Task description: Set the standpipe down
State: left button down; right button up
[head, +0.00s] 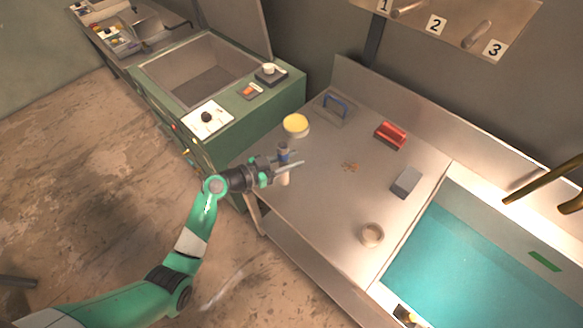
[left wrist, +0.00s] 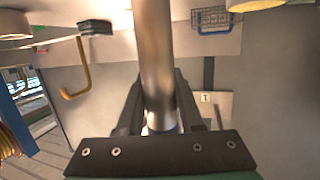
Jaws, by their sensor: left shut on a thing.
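The standpipe, a smooth metal tube (left wrist: 153,50), stands between the two dark fingers of my left gripper (left wrist: 160,108) in the left wrist view. The fingers are shut on it. In the head view my left gripper (head: 284,167) is over the left part of the steel bench. The standpipe shows there as a short, roughly upright piece with a blue band (head: 283,156) above the fingers and a pale lower end (head: 284,180) below them. I cannot tell whether its lower end touches the bench top (head: 322,205). My right gripper is not in view.
On the bench are a yellow-topped round container (head: 296,124), a blue-handled item (head: 335,104), a red block (head: 391,134), a grey block (head: 406,181), small brown bits (head: 350,167) and a ring (head: 371,233). A teal basin (head: 470,260) lies right; a green open-lidded chamber (head: 270,108) stands behind left.

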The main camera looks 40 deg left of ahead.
pick_arm(q)
notch_tip(320, 180, down, 2)
jog(key=shift+f+b, duration=0.15)
jog(key=shift+b, duration=0.2)
jog(key=c, duration=0.5)
grip_release()
jog(key=shift+f, duration=0.2)
jog(key=shift+c, duration=0.2)
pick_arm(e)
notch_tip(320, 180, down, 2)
pick_arm(q)
jog(key=p+v, duration=0.4)
jog(key=v, duration=0.8)
jog(key=shift+r, duration=0.2)
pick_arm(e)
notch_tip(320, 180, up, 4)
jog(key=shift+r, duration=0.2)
pick_arm(q)
jog(key=shift+d, duration=0.1)
